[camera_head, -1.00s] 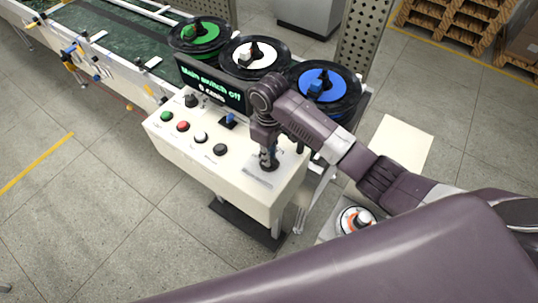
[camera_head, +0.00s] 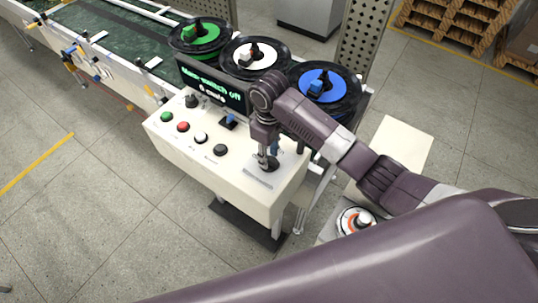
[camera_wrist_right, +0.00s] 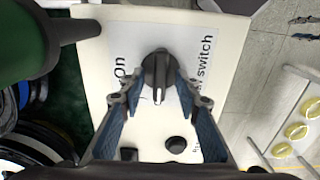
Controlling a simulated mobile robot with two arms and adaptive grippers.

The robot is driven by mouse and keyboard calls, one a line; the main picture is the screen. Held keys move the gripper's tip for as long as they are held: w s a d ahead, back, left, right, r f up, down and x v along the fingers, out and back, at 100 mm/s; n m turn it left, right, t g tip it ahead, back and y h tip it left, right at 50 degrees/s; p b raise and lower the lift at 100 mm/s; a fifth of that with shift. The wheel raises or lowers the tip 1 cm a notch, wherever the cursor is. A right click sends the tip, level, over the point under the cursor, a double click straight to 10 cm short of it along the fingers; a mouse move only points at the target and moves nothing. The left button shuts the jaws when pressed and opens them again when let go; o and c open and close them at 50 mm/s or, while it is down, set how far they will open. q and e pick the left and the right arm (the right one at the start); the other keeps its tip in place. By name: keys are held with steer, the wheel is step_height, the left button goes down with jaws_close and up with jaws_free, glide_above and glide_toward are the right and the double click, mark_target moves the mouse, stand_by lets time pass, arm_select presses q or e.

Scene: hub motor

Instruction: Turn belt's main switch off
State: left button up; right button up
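The main switch is a dark rotary knob (camera_wrist_right: 157,72) on a white labelled plate, with "On" printed to its left and "switch" to its right in the right wrist view. Its white mark points down in that view. In the head view it sits at the right end of the white control box (camera_head: 238,185), largely hidden by my gripper. My right gripper (camera_head: 268,162) is over it; in the right wrist view its fingers (camera_wrist_right: 159,84) are spread on either side of the knob. The display (camera_head: 212,88) reads "Main switch off" in green. My left gripper is not in view.
Green (camera_head: 166,117), red (camera_head: 183,126), white (camera_head: 200,137) and black (camera_head: 220,149) buttons line the box's front. Green (camera_head: 200,36), white (camera_head: 254,56) and blue (camera_head: 325,88) spools stand behind it. A conveyor belt (camera_head: 112,40) runs off to the upper left.

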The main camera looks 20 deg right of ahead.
step_height(320, 180, up, 11)
steer(key=shift+r, duration=0.15)
stand_by(0.7)
